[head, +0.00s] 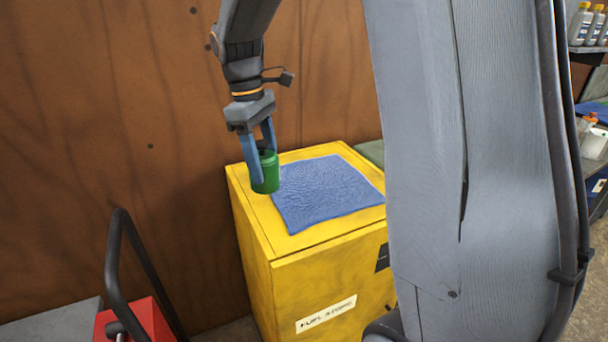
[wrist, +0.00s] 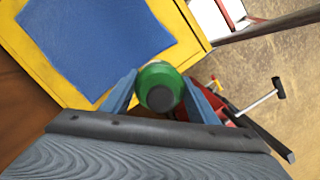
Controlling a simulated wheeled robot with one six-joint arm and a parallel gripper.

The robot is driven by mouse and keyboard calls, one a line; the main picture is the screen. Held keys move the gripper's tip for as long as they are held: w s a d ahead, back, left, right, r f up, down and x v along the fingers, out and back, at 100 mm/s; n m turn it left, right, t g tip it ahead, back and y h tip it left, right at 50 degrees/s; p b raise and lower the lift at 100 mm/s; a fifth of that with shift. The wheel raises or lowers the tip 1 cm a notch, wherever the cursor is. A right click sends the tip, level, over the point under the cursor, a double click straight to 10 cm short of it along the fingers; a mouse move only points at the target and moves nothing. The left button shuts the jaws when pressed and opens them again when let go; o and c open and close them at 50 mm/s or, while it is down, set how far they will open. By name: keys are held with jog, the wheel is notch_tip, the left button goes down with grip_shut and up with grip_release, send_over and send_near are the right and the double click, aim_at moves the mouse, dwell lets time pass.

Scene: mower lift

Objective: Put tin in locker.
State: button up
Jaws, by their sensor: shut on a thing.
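My gripper (head: 265,158) is shut on a green tin (head: 266,175), one blue finger on each side of it. The tin is upright and at the back left edge of the yellow locker's top; I cannot tell whether it touches the top. In the wrist view the tin (wrist: 160,88) sits between the fingers, its dark round end facing the camera. The yellow locker (head: 262,262) has a label on its front and a dark patch near the right. Its top looks closed, and a blue cloth (head: 325,192) lies flat on it.
A brown wooden wall (head: 110,130) stands behind the locker. A red machine with a black handle (head: 118,240) is at the lower left. My own grey column blocks much of the right. Shelves with bottles (head: 588,25) are at the far right.

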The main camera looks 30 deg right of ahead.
aim_at(266, 180)
jog(key=shift+w+f, duration=0.2)
jog(key=shift+f, duration=0.1)
notch_tip(266, 180, down, 5)
jog(key=shift+d+p, duration=0.1)
jog(key=shift+p, duration=0.75)
jog(key=shift+f+p, duration=0.6)
jog(key=shift+f, duration=1.55)
jog(key=shift+f, duration=0.1)
jog(key=shift+f, duration=0.2)
jog(key=o, duration=1.4)
